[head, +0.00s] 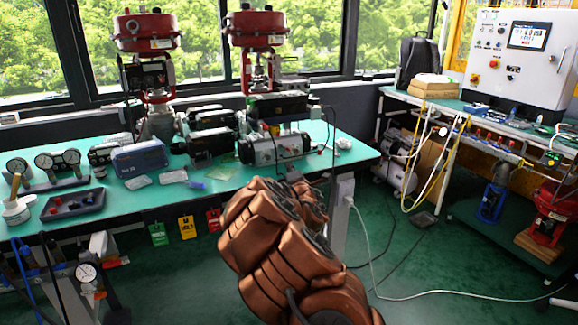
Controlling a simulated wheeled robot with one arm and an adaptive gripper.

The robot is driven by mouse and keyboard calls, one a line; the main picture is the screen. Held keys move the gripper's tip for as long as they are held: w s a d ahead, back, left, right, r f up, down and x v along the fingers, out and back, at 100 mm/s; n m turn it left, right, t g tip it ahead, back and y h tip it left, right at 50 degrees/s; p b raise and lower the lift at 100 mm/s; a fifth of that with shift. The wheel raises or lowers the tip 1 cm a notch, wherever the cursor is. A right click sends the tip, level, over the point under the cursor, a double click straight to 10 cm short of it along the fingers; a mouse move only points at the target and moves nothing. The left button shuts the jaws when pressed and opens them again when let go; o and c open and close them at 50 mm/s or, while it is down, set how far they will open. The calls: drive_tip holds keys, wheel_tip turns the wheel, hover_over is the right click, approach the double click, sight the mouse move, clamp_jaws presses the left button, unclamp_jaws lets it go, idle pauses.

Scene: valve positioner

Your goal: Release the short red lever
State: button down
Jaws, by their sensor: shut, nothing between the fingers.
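My copper-coloured arm reaches up from the bottom middle toward the right end of the green-topped bench (345,150). My gripper is hidden behind the arm links, so its fingers do not show. I cannot make out the short red lever for certain. Small red and blue valve parts (492,135) sit in a row along the right-hand bench, too small to tell apart. Two red-topped valve actuators (146,32) (257,28) stand at the back of the green bench. A black and silver actuator block (274,148) lies on the bench just beyond my arm.
Gauges (58,161) and a black tray (73,203) are at the left of the bench. Coloured tags (187,227) hang from its front edge. A white control cabinet (520,60) stands at the right.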

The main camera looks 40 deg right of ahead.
sight(284, 148)
drive_tip(key=shift+x, duration=4.5)
drive_tip(key=shift+f, duration=0.1)
drive_tip(key=shift+s+d+f+b, duration=0.15)
drive_tip(key=shift+d+b, duration=0.05)
drive_tip(key=shift+b, duration=0.4)
drive_tip(key=shift+a+n, duration=0.1)
drive_tip(key=shift+n, duration=0.2)
